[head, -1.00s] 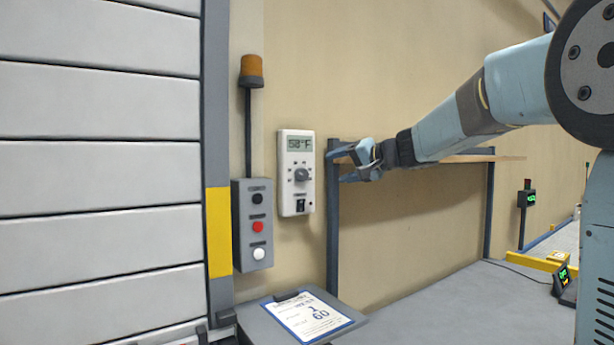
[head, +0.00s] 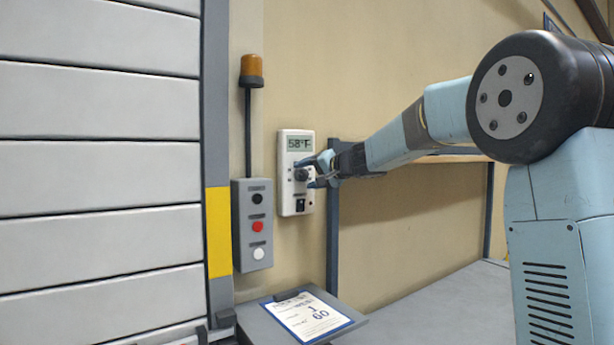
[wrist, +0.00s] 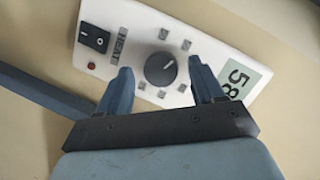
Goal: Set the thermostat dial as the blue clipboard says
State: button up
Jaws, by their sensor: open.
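The white thermostat (head: 296,205) is on the wall, and its display (head: 300,144) reads 58°F. Its dark round dial (wrist: 160,69) has a light pointer line. My gripper (head: 305,172) is at the thermostat with its jaws open. In the wrist view its two blue fingers (wrist: 163,82) stand on either side of the dial, with gaps visible between fingers and dial. The blue clipboard (head: 347,326) lies on a grey surface below; its paper (head: 305,318) shows a large 60, and the smaller text is too blurred to read.
A grey button box (head: 240,225) with black, red and white buttons is on the wall left of the thermostat, under an orange beacon (head: 252,70). A dark rack post (head: 333,240) stands close right of the thermostat. A rocker switch (wrist: 95,39) is on the thermostat.

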jog(key=c, duration=1)
jog(key=shift+a, duration=0.1)
jog(key=shift+c, duration=0.2)
jog(key=shift+f, duration=0.1)
